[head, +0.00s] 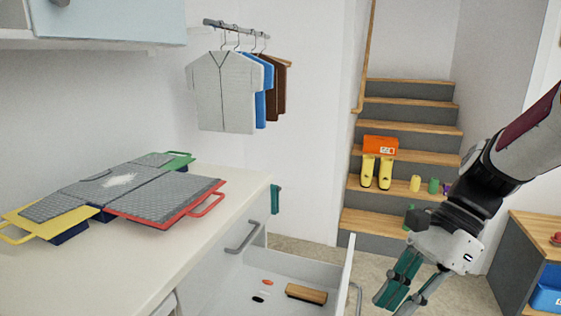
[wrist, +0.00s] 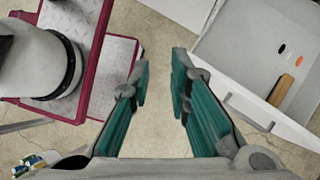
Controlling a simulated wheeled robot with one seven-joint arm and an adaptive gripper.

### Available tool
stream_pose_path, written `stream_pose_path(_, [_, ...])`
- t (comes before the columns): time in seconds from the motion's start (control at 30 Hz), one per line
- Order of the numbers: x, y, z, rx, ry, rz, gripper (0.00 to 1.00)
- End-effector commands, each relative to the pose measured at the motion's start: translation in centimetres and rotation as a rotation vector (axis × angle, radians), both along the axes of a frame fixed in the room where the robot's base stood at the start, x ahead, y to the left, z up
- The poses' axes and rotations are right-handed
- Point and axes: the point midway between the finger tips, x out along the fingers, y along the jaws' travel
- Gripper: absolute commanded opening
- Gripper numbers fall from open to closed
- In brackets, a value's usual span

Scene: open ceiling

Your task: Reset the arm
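My gripper (head: 392,292) hangs at the lower right in the head view, to the right of an open drawer (head: 347,268). In the wrist view, my gripper (wrist: 158,78) has its two teal fingers well apart. Only bare floor (wrist: 160,35) shows between them, so it is open and empty. My arm comes in from the right edge of the head view and slopes down to the left.
The open drawer holds a brown wooden-looking block (head: 306,293) and small red and black pieces. The counter (head: 240,190) bears grey-topped trays (head: 165,195). Stairs (head: 400,195) with yellow boots (head: 377,171) rise behind. A wooden-topped cabinet (head: 535,228) stands at the right.

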Motion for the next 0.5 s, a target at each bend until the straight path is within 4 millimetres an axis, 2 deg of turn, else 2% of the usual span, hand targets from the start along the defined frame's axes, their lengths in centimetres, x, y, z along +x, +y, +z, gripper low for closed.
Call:
stream_pose_path(0.03, [-1.4,0.5,0.8,-0.028,-0.056,0.081,0.18])
stream_pose_path(0.2, [-5.8,1.0,2.5,-0.117,-0.225,0.374,0.18])
stream_pose_path(0.5, [-12.7,0.2,3.6,-0.266,-0.473,0.874,0.18])
